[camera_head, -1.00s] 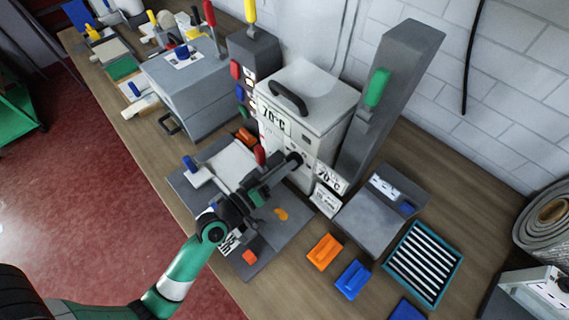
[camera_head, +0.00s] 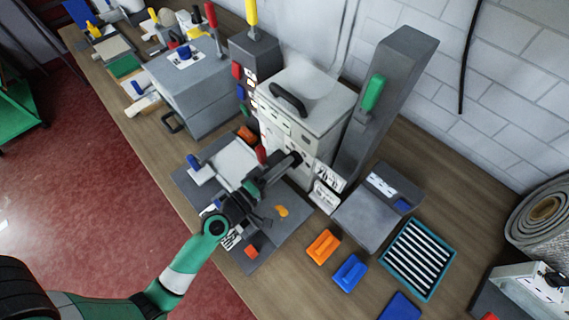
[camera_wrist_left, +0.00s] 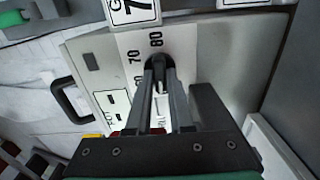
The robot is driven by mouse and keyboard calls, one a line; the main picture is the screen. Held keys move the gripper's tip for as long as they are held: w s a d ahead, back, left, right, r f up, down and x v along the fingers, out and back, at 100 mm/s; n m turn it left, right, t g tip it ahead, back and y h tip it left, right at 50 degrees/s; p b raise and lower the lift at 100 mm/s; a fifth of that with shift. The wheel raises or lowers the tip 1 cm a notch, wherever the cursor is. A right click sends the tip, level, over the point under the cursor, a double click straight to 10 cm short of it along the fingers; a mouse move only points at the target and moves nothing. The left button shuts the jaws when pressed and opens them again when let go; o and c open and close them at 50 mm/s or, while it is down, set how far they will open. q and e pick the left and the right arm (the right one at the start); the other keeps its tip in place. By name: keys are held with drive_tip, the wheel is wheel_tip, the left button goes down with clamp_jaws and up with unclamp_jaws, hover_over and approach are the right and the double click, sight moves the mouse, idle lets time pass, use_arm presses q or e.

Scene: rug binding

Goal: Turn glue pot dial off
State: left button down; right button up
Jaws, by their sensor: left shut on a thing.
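The glue pot (camera_head: 308,103) is a white box with a dark lid handle, standing on the bench against the wall. Its dial (camera_wrist_left: 158,62) is a dark knob on the front face, with a scale (camera_wrist_left: 133,58) showing 70 and 80 beside it. My left gripper (camera_head: 288,163) reaches the pot's front; in the left wrist view its two fingers (camera_wrist_left: 160,80) are shut on the dial. The fingers hide part of the dial and the lower scale marks. My right gripper is not in view.
A grey post with a green handle (camera_head: 373,93) stands right of the pot. A grey box (camera_head: 190,85) stands left. Orange (camera_head: 324,246) and blue (camera_head: 349,273) blocks and a teal slotted tray (camera_head: 419,259) lie at the front right.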

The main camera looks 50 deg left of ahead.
use_arm(q)
drive_tip(key=shift+n, duration=0.3)
drive_tip(key=c, duration=0.8)
unclamp_jaws()
drive_tip(key=s+b, duration=0.4)
drive_tip(key=s, duration=0.7)
drive_tip(key=shift+s+d, duration=0.3)
drive_tip(key=shift+d, duration=0.1)
